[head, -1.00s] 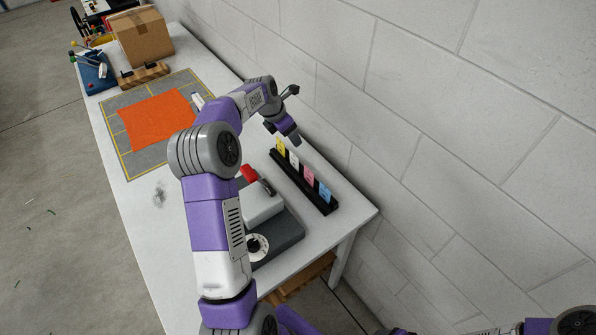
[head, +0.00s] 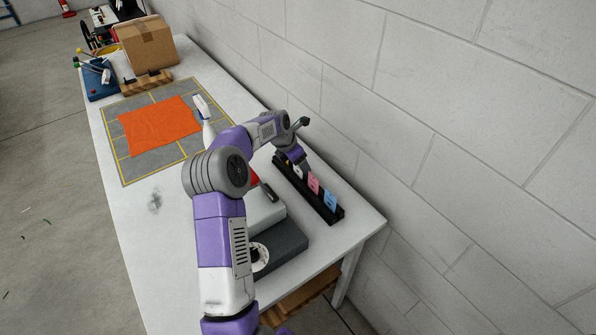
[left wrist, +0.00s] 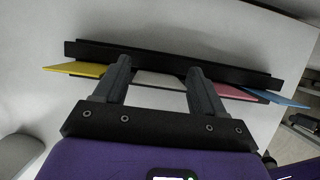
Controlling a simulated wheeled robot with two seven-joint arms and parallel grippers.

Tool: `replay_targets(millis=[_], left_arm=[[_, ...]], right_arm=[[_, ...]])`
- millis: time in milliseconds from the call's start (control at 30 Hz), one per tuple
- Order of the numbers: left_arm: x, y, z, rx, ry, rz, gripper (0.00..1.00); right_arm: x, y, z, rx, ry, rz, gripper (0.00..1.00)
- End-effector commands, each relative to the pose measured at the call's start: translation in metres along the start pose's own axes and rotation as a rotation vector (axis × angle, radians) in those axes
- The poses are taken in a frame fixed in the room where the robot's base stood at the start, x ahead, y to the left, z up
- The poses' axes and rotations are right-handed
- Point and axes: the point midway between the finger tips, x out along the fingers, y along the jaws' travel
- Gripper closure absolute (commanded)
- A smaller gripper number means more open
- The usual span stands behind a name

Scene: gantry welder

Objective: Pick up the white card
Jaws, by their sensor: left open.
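The white card (head: 298,171) stands in a black rack (head: 336,218) near the wall side of the table, partly hidden by my left gripper in the head view. In the left wrist view the white card (left wrist: 158,80) shows between the two fingers of my left gripper (left wrist: 161,78), which is open. The fingers sit on either side of the card, with gaps. A yellow card (left wrist: 76,70) is left of it; a pink card (left wrist: 225,91) and a blue card (left wrist: 268,97) are right of it. My right gripper is not in view.
A grey and white device (head: 280,245) stands beside the rack. A white bottle (head: 203,112), an orange cloth (head: 158,124) on a grey mat, and a cardboard box (head: 148,48) lie farther along the table. The block wall (head: 430,110) is close behind the rack.

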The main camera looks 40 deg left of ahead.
Motion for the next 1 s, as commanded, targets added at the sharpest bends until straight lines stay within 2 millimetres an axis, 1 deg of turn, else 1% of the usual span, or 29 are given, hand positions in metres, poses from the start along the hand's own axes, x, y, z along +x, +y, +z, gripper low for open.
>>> replay_targets(millis=[33,100,300,367,500,600,767,867,967,1000], left_arm=[[0.009,0.0,-0.001,-0.001,0.0,-0.002,0.3],[0.015,-0.001,0.0,0.0,0.0,-0.002,0.3],[0.014,0.0,0.0,0.001,-0.001,0.0,0.3],[0.014,0.0,0.0,0.0,0.0,0.0,0.37],[0.014,0.0,0.0,0.0,0.0,0.0,0.59],[0.014,0.0,0.0,0.0,0.0,0.0,0.72],[0.014,0.0,0.0,0.0,0.0,0.0,0.72],[0.011,0.0,0.002,0.0,0.0,0.0,0.72],[-0.002,0.0,0.007,0.001,-0.003,0.002,0.72],[-0.009,0.0,0.011,0.002,-0.003,0.003,0.72]], right_arm=[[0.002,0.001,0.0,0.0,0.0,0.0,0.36],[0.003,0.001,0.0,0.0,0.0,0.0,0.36],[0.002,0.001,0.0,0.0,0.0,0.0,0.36],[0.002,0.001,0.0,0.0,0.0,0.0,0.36],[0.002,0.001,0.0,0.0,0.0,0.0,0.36],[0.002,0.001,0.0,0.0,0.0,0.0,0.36],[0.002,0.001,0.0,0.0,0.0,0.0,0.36],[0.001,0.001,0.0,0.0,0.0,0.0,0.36],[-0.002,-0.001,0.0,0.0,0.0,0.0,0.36],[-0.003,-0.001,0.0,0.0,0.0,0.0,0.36]])
